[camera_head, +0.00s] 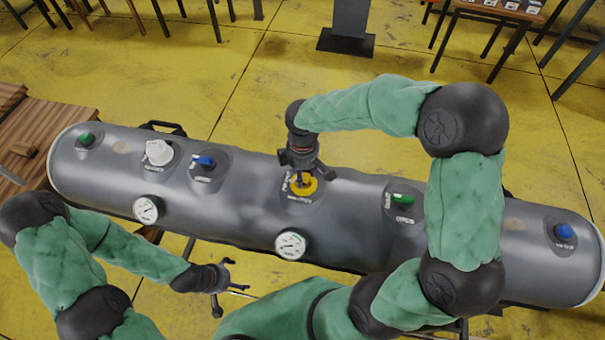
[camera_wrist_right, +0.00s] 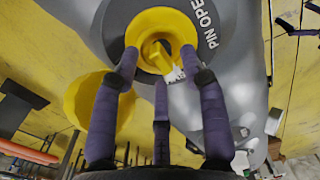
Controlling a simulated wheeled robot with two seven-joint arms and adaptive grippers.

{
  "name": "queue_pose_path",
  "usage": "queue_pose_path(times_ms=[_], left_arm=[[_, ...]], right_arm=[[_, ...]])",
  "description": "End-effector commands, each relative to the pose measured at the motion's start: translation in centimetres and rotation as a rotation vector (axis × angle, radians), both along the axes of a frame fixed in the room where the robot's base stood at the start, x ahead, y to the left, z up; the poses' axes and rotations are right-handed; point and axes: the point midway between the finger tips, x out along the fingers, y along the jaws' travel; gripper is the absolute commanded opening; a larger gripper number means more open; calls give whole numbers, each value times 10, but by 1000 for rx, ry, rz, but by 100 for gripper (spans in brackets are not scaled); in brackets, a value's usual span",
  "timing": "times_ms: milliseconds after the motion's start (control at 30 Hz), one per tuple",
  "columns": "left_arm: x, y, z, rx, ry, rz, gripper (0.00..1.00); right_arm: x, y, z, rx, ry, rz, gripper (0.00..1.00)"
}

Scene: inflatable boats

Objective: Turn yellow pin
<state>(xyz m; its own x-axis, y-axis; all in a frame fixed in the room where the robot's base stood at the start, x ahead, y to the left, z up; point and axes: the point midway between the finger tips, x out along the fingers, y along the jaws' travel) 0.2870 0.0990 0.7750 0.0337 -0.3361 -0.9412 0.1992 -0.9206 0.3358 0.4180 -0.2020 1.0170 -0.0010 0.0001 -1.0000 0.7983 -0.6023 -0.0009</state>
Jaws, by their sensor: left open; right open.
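The yellow pin (camera_head: 301,184) sits on a round yellow base on top of the grey inflatable tube (camera_head: 345,215). In the right wrist view the yellow pin (camera_wrist_right: 157,55) stands up in the middle of its base, beside the printed words "PIN OPE". My right gripper (camera_head: 299,168) is over the pin. In the wrist view its fingers (camera_wrist_right: 160,75) are spread around the pin, open, with nothing clearly gripped. Whether a finger touches the base I cannot tell. My left gripper (camera_head: 223,278) is open and empty, low in front of the tube.
The tube also carries a white valve (camera_head: 158,152), blue knobs (camera_head: 203,161) (camera_head: 563,231), green knobs (camera_head: 86,139) (camera_head: 402,198) and two gauges (camera_head: 146,209) (camera_head: 290,245). Wooden planks (camera_head: 30,140) lie at the left. Tables stand at the back right. Yellow floor behind the tube is largely clear.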

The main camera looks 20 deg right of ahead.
Motion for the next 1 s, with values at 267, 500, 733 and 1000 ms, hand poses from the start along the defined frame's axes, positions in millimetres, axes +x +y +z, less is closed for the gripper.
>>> queue_pose_path(times_ms=[267, 500, 733, 1000], left_arm=[[0, 0, -1, 0, 0, 0, 92], [0, 0, -1, 0, 0, 0, 92], [0, 0, -1, 0, 0, 0, 92], [0, 0, 6, 0, 0, 0, 92]], right_arm=[[0, 0, -5, 0, -1, 0, 44], [0, 0, -5, 0, -1, 0, 4], [0, 0, -5, 0, -1, 2, 0], [0, 0, -4, -1, 1, 63, 0]])
